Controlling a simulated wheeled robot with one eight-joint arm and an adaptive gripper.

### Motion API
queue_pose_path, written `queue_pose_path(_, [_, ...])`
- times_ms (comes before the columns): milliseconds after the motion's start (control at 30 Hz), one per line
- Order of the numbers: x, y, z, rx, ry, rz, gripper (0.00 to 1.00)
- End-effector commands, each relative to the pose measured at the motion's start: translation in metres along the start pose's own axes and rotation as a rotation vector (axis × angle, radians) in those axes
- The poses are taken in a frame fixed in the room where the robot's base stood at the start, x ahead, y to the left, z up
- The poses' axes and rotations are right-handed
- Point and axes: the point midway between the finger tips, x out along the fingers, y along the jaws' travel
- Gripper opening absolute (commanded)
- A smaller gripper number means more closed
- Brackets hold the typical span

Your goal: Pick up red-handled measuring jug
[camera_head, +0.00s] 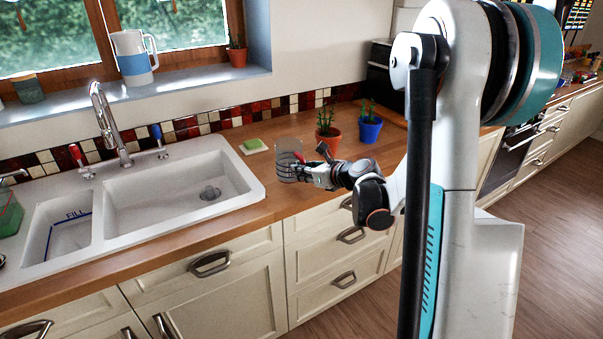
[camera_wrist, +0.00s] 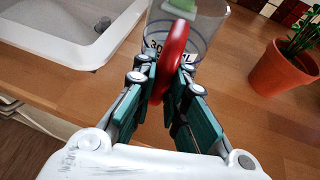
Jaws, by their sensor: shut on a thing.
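The measuring jug (camera_wrist: 212,30) is clear with dark markings and a red handle (camera_wrist: 174,52). In the wrist view it is at the top centre, and my gripper (camera_wrist: 172,85) is shut on its red handle, one finger on each side. In the head view the jug (camera_head: 289,152) is at the wooden counter's sink side, partly hidden by my gripper (camera_head: 299,170). I cannot tell whether its base touches the counter.
The white double sink (camera_head: 245,178) lies left of the jug. A green sponge (camera_head: 253,145) lies behind it. A terracotta potted plant (camera_head: 328,140) and a blue potted plant (camera_head: 370,129) stand to the right. The counter's front edge is close.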

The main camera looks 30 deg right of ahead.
Motion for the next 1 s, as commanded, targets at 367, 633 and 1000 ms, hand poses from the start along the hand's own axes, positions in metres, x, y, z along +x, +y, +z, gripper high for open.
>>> queue_pose_path(367, [-0.036,0.001,0.085,0.0,0.0,0.0,0.0])
queue_pose_path(633, [-0.06,0.001,0.144,0.0,0.0,0.0,0.0])
queue_pose_path(1000, [-0.071,0.0,0.172,0.0,0.0,0.0,0.0])
